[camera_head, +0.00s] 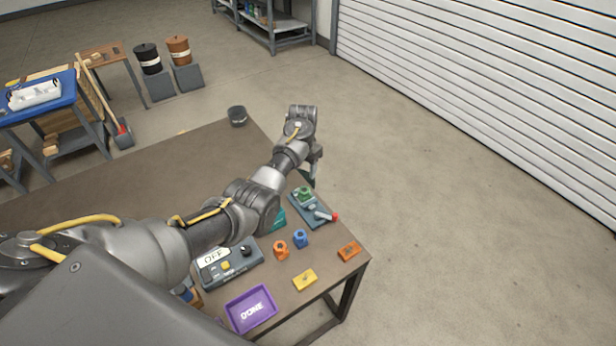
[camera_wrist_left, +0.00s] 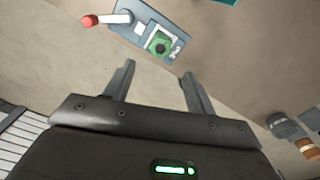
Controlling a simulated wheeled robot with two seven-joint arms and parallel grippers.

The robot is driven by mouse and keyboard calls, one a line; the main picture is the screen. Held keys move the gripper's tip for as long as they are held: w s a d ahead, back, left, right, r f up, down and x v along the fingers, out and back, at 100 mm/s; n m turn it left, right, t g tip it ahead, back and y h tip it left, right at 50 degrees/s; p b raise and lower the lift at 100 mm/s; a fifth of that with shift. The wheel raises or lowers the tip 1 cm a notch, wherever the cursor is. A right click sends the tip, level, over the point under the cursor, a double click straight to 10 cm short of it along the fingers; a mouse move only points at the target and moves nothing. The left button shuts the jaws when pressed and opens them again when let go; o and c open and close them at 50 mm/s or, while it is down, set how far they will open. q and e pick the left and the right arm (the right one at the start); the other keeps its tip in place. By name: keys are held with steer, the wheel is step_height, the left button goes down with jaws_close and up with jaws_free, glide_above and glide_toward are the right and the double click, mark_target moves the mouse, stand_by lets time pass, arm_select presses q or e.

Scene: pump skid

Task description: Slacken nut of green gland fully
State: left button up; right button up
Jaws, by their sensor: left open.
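The green gland (camera_head: 305,194) sits on a blue-grey plate (camera_head: 319,222) near the table's right edge. In the left wrist view the green gland (camera_wrist_left: 158,42) shows as a green nut with a dark centre, just beyond the fingertips. My right gripper is not in view.
On the table are an orange nut piece (camera_head: 281,250), a blue one (camera_head: 300,238), a yellow block (camera_head: 304,280), an orange block (camera_head: 349,251), a purple "DONE" tray (camera_head: 251,309), and an "OFF" switch box (camera_head: 230,262).

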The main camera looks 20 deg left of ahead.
mark_target(304, 189)
arm_select(q)
steer(key=shift+s+f, duration=0.1)
steer(key=shift+f, duration=0.8)
step_height(304, 189, down, 4)
steer(key=shift+a+r, duration=0.1)
steer(key=shift+r, duration=0.05)
steer(key=f+b, duration=0.2)
steer(key=f, duration=0.1)
steer(key=f+b, duration=0.1)
steer(key=shift+w+f+b, duration=0.25)
steer(key=shift+w+b, duration=0.05)
steer(key=shift+w, duration=0.05)
steer(key=shift+s+f, duration=0.1)
steer(key=shift+f, duration=0.1)
steer(key=shift+b, duration=0.4)
steer(key=shift+f, duration=0.15)
steer(key=c, duration=1)
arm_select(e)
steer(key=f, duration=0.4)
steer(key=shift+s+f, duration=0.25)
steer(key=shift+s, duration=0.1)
